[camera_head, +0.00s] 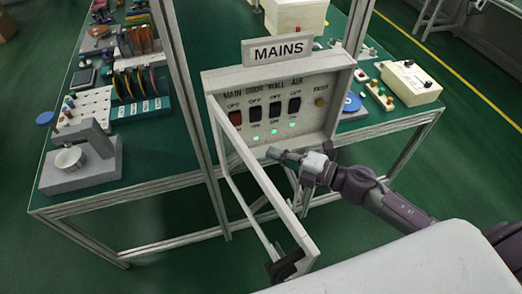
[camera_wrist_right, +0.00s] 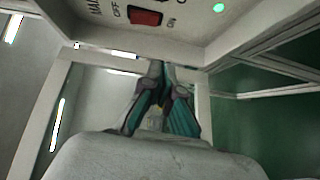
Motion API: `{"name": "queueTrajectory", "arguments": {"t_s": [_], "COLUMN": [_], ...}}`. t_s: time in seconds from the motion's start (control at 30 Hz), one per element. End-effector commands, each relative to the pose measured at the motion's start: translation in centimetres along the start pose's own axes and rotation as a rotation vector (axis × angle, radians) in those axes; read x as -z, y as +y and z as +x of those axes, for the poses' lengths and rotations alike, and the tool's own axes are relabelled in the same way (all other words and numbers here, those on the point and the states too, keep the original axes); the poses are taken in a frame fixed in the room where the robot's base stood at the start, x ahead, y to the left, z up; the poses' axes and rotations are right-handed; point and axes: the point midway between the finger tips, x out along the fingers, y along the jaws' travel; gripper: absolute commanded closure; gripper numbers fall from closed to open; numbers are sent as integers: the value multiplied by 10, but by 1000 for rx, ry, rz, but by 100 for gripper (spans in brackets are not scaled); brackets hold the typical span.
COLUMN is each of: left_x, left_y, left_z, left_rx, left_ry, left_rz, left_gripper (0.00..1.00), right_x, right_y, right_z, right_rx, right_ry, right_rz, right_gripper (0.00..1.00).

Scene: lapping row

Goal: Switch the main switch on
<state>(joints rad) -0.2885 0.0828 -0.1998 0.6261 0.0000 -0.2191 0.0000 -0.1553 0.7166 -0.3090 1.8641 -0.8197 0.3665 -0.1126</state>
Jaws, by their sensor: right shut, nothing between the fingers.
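The main switch (camera_head: 235,117) is a red rocker at the left end of the switch row on the MAINS box (camera_head: 306,148). It also shows in the right wrist view (camera_wrist_right: 145,17), with OFF on one side and ON on the other. I cannot tell which side is pressed in. My right gripper (camera_head: 273,153) is shut and empty, low in front of the box, below and to the right of the red switch. In the wrist view its fingertips (camera_wrist_right: 160,67) are together and apart from the switch. My left gripper is not in view.
The box's framed door (camera_head: 262,180) stands open toward me, with a black handle (camera_head: 288,266), left of my right gripper. Three dark switches stand right of the red one, with lit green lamps (camera_head: 274,131) below.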

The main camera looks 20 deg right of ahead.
Motion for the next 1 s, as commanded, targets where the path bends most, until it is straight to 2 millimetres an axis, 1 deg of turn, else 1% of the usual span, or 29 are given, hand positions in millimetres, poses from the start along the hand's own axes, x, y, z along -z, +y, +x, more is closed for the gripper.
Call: {"name": "queueTrajectory", "arguments": {"t_s": [0.03,0.1,0.23,0.4,0.8,0.87,0.9,0.97,1.0], "left_x": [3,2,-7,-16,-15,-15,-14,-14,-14], "left_y": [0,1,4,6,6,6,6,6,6], "left_z": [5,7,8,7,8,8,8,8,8], "left_rx": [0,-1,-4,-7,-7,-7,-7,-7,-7], "left_ry": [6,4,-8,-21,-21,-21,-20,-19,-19], "left_rz": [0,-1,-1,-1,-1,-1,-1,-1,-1], "left_gripper": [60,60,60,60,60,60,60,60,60], "right_x": [0,0,0,0,-2,-7,-14,-28,-40], "right_y": [-5,-5,-4,-3,-4,-11,-20,-40,-59], "right_z": [-8,-14,-21,-22,-22,-22,-24,-27,-31], "right_rx": [3,2,0,0,1,5,11,24,37], "right_ry": [-1,-1,1,0,-5,-26,-53,-114,-169], "right_rz": [1,2,-1,-1,5,28,57,124,184], "right_gripper": [100,100,100,100,100,100,100,100,100]}}
